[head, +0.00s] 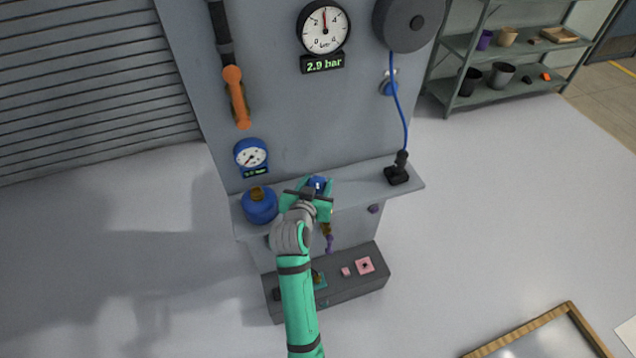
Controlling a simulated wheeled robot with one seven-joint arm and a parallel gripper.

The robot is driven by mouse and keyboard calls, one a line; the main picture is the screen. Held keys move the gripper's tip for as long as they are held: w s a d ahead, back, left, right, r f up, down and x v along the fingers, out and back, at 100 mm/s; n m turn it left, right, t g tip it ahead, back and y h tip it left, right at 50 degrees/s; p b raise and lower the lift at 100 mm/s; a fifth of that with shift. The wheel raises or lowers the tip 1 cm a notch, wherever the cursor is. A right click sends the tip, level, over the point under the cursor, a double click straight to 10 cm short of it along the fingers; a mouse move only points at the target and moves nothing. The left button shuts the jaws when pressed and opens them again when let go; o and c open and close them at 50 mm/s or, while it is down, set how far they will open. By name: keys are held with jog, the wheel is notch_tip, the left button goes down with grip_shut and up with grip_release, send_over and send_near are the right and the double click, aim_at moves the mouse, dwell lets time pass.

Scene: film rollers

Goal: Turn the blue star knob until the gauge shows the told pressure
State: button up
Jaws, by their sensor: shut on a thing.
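The blue star knob (317,183) shows at the shelf of the grey panel, mostly hidden by my gripper (309,192). My green and grey gripper is shut on it from the front. A round white gauge (325,29) with a black rim is high on the panel, its red needle pointing about straight up. The display (322,63) under it reads 2.9 bar. A smaller blue-rimmed gauge (251,154) is at the panel's lower left; its green digits are too small to read surely.
A blue canister (260,205) stands on the shelf (345,199) just left of my gripper. A black fitting (396,175) with a blue cable stands at the shelf's right. An orange-handled tool (237,97) hangs on the panel. A grey box (345,291) with small parts is below.

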jog(key=shift+a+m+g+h, duration=0.1)
jog(key=shift+m+g+h, duration=0.5)
jog(key=shift+m+h, duration=0.9)
jog(key=shift+h, duration=0.3)
jog(key=o, duration=1.1)
jog(key=shift+c, duration=0.2)
jog(key=v, duration=1.1)
jog(key=shift+w, duration=0.15)
